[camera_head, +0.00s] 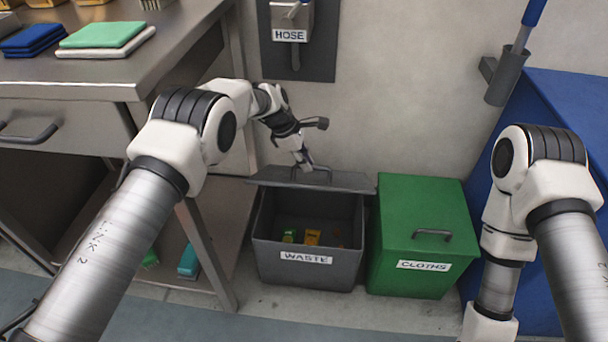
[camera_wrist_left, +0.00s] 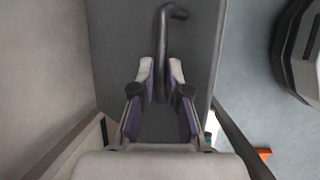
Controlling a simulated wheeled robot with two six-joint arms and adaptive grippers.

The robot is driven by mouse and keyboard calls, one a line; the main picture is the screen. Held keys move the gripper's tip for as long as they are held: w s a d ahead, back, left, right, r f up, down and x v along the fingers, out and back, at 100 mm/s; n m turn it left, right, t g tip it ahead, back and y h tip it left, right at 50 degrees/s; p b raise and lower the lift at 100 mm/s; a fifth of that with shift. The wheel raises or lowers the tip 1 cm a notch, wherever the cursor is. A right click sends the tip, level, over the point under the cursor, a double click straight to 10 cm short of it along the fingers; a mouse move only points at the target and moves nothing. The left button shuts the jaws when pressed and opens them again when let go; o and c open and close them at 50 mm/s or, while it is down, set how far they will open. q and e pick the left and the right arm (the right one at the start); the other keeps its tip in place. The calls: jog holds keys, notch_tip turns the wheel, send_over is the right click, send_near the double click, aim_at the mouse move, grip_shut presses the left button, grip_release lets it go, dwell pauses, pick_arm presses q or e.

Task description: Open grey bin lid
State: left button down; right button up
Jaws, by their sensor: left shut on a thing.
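The grey bin (camera_head: 310,268) labelled WASTE stands on the floor against the wall. Its lid (camera_head: 345,181) is raised at the back, and a few yellow and green items show inside the bin. My left gripper (camera_head: 307,166) is at the lid's handle (camera_head: 325,172). In the left wrist view the fingers of my left gripper (camera_wrist_left: 160,75) are shut on the dark handle bar (camera_wrist_left: 163,45), with the grey lid (camera_wrist_left: 115,40) behind it. My right arm comes in from the right, and its gripper is out of the picture.
A green bin (camera_head: 420,215) labelled CLOTHS stands shut just right of the grey bin. A steel table (camera_head: 140,65) with folded cloths is at the left. A large blue container (camera_head: 560,110) is at the right. A hose panel (camera_head: 297,60) hangs on the wall.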

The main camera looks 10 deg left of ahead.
pick_arm(q)
jog(key=shift+w, duration=0.4)
jog(key=shift+f, duration=0.1)
